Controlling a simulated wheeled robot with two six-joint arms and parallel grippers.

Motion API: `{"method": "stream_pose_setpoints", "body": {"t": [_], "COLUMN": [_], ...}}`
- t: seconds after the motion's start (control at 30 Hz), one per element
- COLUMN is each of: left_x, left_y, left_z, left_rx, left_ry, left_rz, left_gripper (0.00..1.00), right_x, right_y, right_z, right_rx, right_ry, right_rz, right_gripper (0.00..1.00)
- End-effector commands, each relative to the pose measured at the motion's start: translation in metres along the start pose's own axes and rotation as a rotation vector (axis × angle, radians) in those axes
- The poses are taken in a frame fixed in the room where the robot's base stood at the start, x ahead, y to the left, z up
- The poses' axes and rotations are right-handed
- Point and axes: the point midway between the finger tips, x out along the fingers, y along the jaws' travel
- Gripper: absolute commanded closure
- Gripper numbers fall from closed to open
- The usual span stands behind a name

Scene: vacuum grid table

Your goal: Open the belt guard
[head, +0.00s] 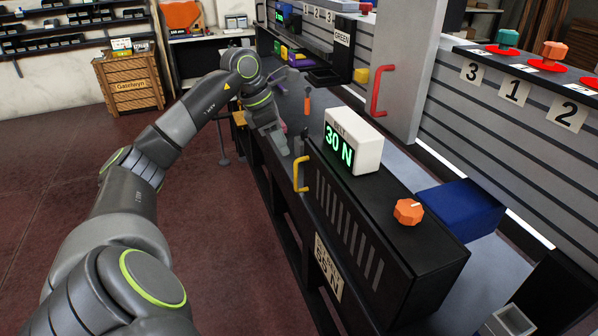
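A long black housing with a slotted front panel (345,226) stands on the bench, with a yellow handle (300,174) at its far left end. I take this panel to be the belt guard; it looks closed. A label on its lower front reads "55 N". My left gripper (282,142) is just beyond the yellow handle, pointing down and apart from it. Its fingers are small and overlap, so their opening is unclear. My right gripper is not in view.
A white display (353,142) reading "30 N" and an orange knob (408,211) sit on top of the housing. A grey upright panel with a red handle (380,91) stands behind. A blue block (459,207) lies behind the housing. The floor at left is open.

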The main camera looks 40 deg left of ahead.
Motion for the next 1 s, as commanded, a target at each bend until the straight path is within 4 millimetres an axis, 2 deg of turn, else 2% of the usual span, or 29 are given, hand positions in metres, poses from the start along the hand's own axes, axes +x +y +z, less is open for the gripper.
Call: {"method": "stream_pose_setpoints", "body": {"t": [0.1,0.3,0.5,0.7,0.93,1.0], "left_x": [0.028,0.070,0.098,0.110,0.110,0.110], "left_y": [-0.001,-0.001,0.000,0.000,0.000,0.000], "left_z": [0.000,0.001,0.001,0.000,0.000,0.000], "left_rx": [0.000,-0.002,-0.002,-0.001,-0.001,-0.001], "left_ry": [-0.001,-0.002,-0.002,-0.002,-0.001,-0.001], "left_rz": [-0.006,-0.007,-0.004,-0.001,0.000,-0.001], "left_gripper": [0.67,0.67,0.67,0.67,0.67,0.74], "right_x": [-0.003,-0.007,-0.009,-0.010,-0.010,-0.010], "right_y": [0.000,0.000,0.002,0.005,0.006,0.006], "right_z": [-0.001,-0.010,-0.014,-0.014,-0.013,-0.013], "right_rx": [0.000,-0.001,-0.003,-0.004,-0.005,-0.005], "right_ry": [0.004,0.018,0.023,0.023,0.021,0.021], "right_rz": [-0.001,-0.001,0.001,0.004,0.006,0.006], "right_gripper": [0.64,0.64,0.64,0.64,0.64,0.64]}}
